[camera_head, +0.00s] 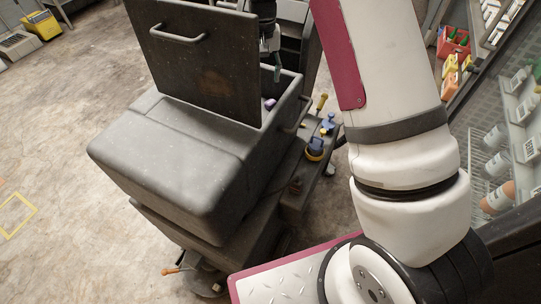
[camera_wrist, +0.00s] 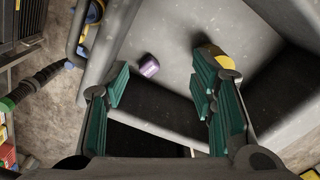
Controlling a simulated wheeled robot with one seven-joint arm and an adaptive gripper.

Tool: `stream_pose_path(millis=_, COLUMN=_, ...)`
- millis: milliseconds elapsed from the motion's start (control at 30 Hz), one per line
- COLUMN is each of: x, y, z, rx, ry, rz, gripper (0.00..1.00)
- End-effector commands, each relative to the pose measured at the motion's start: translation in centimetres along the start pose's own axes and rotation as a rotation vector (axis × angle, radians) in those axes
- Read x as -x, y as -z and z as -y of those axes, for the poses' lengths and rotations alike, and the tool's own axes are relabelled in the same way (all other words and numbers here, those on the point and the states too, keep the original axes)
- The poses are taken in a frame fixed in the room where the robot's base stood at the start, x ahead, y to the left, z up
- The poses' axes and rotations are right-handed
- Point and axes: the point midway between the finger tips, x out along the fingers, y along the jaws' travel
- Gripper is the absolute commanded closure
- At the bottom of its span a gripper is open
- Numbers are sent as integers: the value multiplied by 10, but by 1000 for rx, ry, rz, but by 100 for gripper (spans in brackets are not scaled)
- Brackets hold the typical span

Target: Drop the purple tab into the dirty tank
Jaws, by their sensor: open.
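The dirty tank (camera_head: 165,140) is a dark grey open-topped body with its lid (camera_head: 200,50) raised. The purple tab (camera_head: 270,104) shows inside its opening, near the right wall. In the wrist view the purple tab (camera_wrist: 149,66) lies against the tank's pale grey inner surface (camera_wrist: 165,35), apart from both fingers. I cannot tell whether it rests there or is falling. My gripper (camera_wrist: 162,88) is open and empty, with green-padded fingers pointing into the tank. In the head view my gripper (camera_head: 277,62) is over the opening, partly hidden by the lid.
A side shelf with a blue and yellow item (camera_head: 316,147) and a yellow handle (camera_head: 321,103) adjoins the tank's right side. Shelves with bottles (camera_head: 496,137) stand at the far right. A yellow bucket (camera_head: 42,25) is at back left. The left floor is mostly clear.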

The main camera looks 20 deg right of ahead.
Motion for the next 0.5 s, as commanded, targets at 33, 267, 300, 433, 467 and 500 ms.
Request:
stream_pose_path(millis=33, x=12, y=1, z=0, rx=0, ry=2, rz=-6, gripper=49)
stream_pose_path(millis=267, x=59, y=1, z=0, rx=0, ry=2, rz=-4, gripper=49)
stream_pose_path(millis=300, x=65, y=1, z=0, rx=0, ry=1, rz=-4, gripper=49)
stream_pose_path(millis=433, x=82, y=1, z=0, rx=0, ry=2, rz=-3, gripper=49)
stream_pose_path(millis=467, x=85, y=0, z=0, rx=0, ry=1, rz=-2, gripper=49)
stream_pose_path(millis=500, x=88, y=0, z=0, rx=-1, ry=1, rz=-1, gripper=49)
